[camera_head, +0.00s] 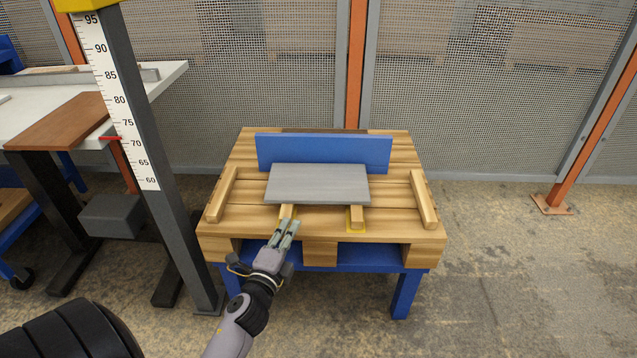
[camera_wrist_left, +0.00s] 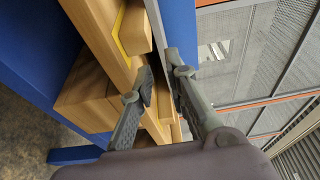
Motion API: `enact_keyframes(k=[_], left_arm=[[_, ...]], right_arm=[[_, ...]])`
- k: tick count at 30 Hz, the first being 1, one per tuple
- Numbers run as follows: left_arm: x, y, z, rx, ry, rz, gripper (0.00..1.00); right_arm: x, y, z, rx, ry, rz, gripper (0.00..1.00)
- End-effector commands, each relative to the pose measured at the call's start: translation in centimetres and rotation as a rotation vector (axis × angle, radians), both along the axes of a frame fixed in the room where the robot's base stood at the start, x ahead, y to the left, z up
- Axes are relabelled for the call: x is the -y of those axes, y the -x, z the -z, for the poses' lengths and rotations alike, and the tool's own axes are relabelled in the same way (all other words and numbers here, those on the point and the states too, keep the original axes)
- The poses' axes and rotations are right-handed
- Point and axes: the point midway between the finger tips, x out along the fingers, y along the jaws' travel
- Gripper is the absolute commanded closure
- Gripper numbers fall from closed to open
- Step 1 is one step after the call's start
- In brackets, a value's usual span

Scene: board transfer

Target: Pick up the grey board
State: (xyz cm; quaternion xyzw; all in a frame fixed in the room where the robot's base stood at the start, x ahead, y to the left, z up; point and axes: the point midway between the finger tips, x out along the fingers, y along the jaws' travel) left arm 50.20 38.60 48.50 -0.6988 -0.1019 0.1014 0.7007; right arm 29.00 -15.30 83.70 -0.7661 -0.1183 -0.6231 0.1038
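The board shows there edge-on as a thin grey strip (camera_wrist_left: 153,22), in line with that gap. I cannot tell whether a finger touches it. My right gripper is not in view.
A blue board (camera_head: 324,150) stands upright behind the grey board. Wooden bars flank it at the left (camera_head: 221,195) and right (camera_head: 423,199). A measuring column (camera_head: 140,130) and a white table (camera_head: 165,80) stand at the left. Mesh fencing is behind; the floor at right is clear.

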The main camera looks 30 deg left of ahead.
Motion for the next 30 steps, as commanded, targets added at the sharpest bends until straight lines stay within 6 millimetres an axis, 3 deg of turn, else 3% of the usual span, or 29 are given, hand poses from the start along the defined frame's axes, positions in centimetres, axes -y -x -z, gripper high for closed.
enact_keyframes(k=[4,13,21,30], left_arm=[[-0.8,-2.8,0.0,0.002,0.0,0.001,0.85],[-1.3,-5.1,0.0,0.001,0.002,0.001,0.85],[-2.0,-8.9,0.0,0.001,0.002,0.0,0.85],[-2.1,-9.4,0.0,-0.001,0.003,0.0,0.85]], right_arm=[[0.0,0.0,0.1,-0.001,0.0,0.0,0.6],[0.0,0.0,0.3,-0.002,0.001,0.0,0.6],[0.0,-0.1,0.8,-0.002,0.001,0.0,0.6],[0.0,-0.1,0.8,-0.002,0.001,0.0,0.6]])
